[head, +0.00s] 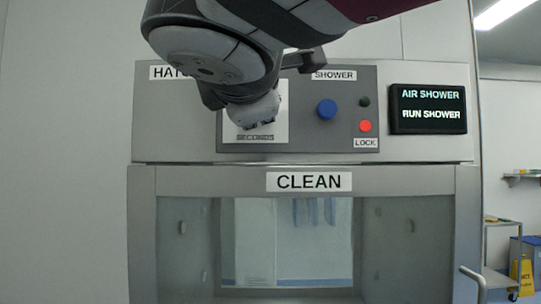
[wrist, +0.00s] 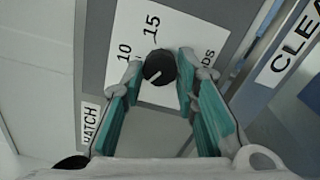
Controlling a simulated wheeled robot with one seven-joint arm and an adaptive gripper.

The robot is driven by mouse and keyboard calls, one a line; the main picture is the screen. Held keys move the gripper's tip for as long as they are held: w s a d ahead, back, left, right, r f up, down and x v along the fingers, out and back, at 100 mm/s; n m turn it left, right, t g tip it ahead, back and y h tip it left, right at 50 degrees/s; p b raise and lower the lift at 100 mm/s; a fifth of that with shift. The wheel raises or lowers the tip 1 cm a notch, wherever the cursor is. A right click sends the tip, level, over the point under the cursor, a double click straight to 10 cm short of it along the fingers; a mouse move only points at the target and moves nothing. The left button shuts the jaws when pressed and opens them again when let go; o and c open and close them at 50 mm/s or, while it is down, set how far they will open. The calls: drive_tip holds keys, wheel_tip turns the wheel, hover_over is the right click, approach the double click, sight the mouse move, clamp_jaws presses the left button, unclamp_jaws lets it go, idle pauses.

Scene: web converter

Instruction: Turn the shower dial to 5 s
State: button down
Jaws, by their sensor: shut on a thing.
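The shower dial (wrist: 158,67) is a black round knob on a white plate (wrist: 180,32). A light mark shows on the lower part of its face, slanting toward the lower left. The plate reads 10 and 15; no 5 is visible, and part of the plate lies behind my fingers. My gripper (wrist: 160,72) is shut on the dial, with one teal-padded finger on each side. In the head view my gripper (head: 258,118) covers the dial, and only the edge of the white plate (head: 283,105) and the word SECONDS show.
To the right of the plate are a blue button (head: 327,109), a small dark light and a red light (head: 366,126) marked LOCK. The display (head: 428,109) reads AIR SHOWER, RUN SHOWER. Below is a glazed hatch (head: 290,240) under a CLEAN sign (head: 309,181).

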drive_tip(key=shift+s+a+n, duration=0.2)
drive_tip(key=shift+a+n, duration=0.1)
drive_tip(key=shift+n, duration=0.6)
drive_tip(key=shift+f+p, duration=0.1)
drive_tip(key=shift+p, duration=0.2)
drive_tip(key=c, duration=1.2)
unclamp_jaws()
drive_tip(key=shift+c, duration=0.2)
